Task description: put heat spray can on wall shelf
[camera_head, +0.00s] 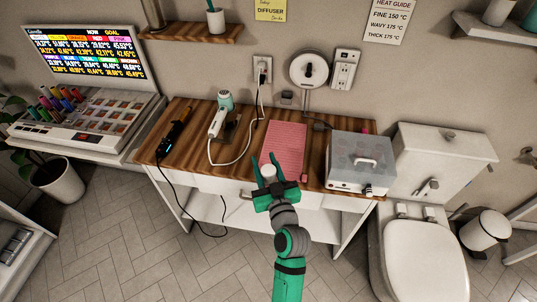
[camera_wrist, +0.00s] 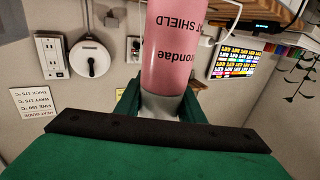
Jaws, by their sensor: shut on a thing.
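A pink can with dark lettering ending in "T SHIELD", the heat spray can (camera_wrist: 172,45), fills the top middle of the wrist view, with a pale grey end near the palm. My gripper (camera_head: 266,160) is shut on it, one green finger on each side. In the head view a small pale end of the can (camera_head: 268,172) shows between the fingers, in front of the wooden table. A wooden wall shelf (camera_head: 180,36) is at the upper left, holding a white cup and a dark object. A grey wall shelf (camera_head: 490,32) at the upper right holds containers.
A toilet (camera_head: 425,240) stands at right, a lit screen (camera_head: 88,50) at left.

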